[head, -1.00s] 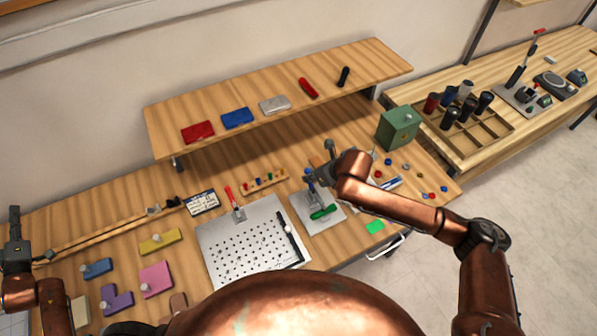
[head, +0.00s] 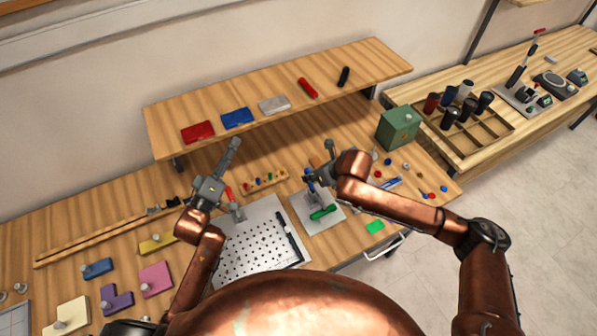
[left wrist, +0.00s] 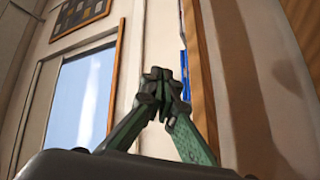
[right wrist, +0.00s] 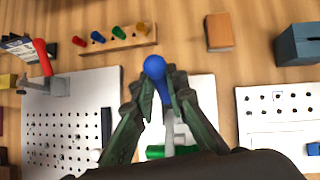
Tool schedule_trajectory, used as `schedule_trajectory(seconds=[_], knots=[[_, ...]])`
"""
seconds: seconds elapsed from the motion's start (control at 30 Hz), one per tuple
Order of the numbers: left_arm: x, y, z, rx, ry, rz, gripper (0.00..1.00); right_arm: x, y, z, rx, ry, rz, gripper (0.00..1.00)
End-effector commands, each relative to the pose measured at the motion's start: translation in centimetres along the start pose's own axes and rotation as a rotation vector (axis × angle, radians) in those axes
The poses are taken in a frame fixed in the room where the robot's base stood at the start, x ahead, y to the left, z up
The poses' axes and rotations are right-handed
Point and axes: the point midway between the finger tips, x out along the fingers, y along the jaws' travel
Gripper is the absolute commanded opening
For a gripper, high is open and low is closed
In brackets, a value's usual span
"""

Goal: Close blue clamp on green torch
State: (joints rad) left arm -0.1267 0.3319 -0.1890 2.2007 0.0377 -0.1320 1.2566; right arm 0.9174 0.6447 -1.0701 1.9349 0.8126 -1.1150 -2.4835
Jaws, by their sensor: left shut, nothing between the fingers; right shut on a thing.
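The green torch (head: 324,212) lies on a small white plate (head: 327,226) right of the perforated board; its green end also shows in the right wrist view (right wrist: 155,152). The blue clamp's handle (right wrist: 155,68) stands over that plate, its blue knob beyond my right fingertips. My right gripper (right wrist: 160,82) is shut on the clamp's handle; the gripper hides most of the clamp in the head view. I cannot tell how the clamp meets the torch. My left gripper (head: 233,148) is shut and empty, raised near the shelf; its closed fingertips show in the left wrist view (left wrist: 163,80).
A perforated white board (head: 250,245) with a red-handled clamp (head: 231,196) stands left of the torch plate. A rack of small coloured pegs (head: 264,181) is behind. A shelf (head: 275,95) spans the back. A green box (head: 398,128) stands right.

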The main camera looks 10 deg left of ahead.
Motion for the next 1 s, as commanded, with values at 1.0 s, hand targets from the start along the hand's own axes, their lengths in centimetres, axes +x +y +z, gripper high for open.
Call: schedule_trajectory(seconds=[1.0], knots=[[6.0, -9.7, 22.0, -0.848, -0.250, -0.401, 0.00, -0.4, -0.4, 0.7, -0.003, -0.014, -0.008, 0.00]])
